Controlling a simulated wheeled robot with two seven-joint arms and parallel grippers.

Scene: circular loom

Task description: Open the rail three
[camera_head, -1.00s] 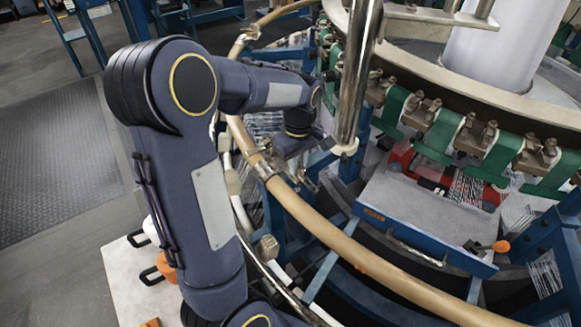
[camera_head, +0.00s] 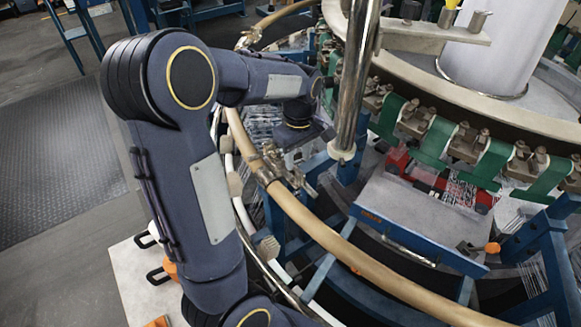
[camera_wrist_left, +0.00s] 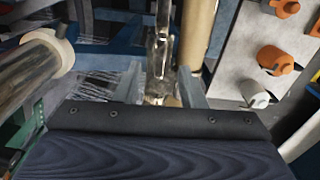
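The tan curved rail (camera_head: 325,235) runs round the front of the loom, with a metal clamp fitting (camera_head: 272,163) on it near my left gripper (camera_head: 300,165). In the left wrist view, the tan rail (camera_wrist_left: 197,35) stands upright in the picture beside a shiny metal latch part (camera_wrist_left: 161,55). My left gripper's two fingers (camera_wrist_left: 160,88) are apart, with the latch part showing between them. I cannot tell whether either finger touches it. The fingertips are small and partly blend into the fittings in the head view. My right gripper is not in view.
A vertical steel post (camera_head: 355,85) stands close to the gripper's right. A white board (camera_wrist_left: 235,60) bears orange and white items. Open floor lies left.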

